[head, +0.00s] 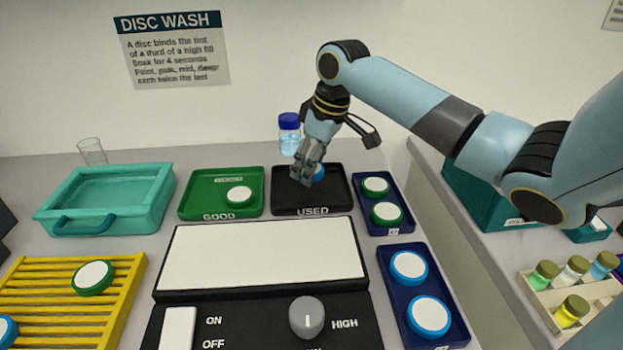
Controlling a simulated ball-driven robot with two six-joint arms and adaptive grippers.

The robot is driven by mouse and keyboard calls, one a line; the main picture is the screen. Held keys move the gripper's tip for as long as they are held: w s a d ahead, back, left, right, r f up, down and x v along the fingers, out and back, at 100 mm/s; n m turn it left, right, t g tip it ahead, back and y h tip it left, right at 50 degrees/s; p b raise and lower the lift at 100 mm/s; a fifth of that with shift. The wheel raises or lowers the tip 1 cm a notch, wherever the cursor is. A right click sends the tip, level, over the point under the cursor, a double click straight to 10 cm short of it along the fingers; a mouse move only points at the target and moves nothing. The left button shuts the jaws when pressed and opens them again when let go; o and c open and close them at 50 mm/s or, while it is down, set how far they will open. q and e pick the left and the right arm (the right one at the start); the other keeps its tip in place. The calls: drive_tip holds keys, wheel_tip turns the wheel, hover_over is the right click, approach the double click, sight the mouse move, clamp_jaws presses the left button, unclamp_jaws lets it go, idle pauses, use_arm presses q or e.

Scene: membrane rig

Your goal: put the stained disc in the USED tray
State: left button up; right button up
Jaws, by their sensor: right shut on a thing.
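My right gripper (308,174) reaches down over the black USED tray (337,195) at the back middle. It is shut on a blue-rimmed disc (320,174), which is mostly hidden behind the fingers. The disc is at or just above the tray's floor; I cannot tell if it touches. Its stain cannot be seen from here. My left gripper is not in view.
A blue-capped bottle (289,136) stands behind the USED tray. Navy holders with discs (429,315) stand to the right. A teal basin (100,190) and yellow rack (70,309) are at left. A black panel (259,298) with a knob (307,317) fills the front middle.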

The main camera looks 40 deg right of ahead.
sight(313, 192)
drive_tip(key=shift+f, duration=2)
drive_tip(key=shift+f, duration=0.15)
drive_tip(key=shift+s+f, duration=0.25)
drive_tip(key=shift+f, duration=0.1)
drive_tip(key=o, duration=0.7)
drive_tip(key=shift+a+f, duration=0.1)
drive_tip(key=o, duration=0.4)
drive_tip(key=shift+w+f, duration=0.15)
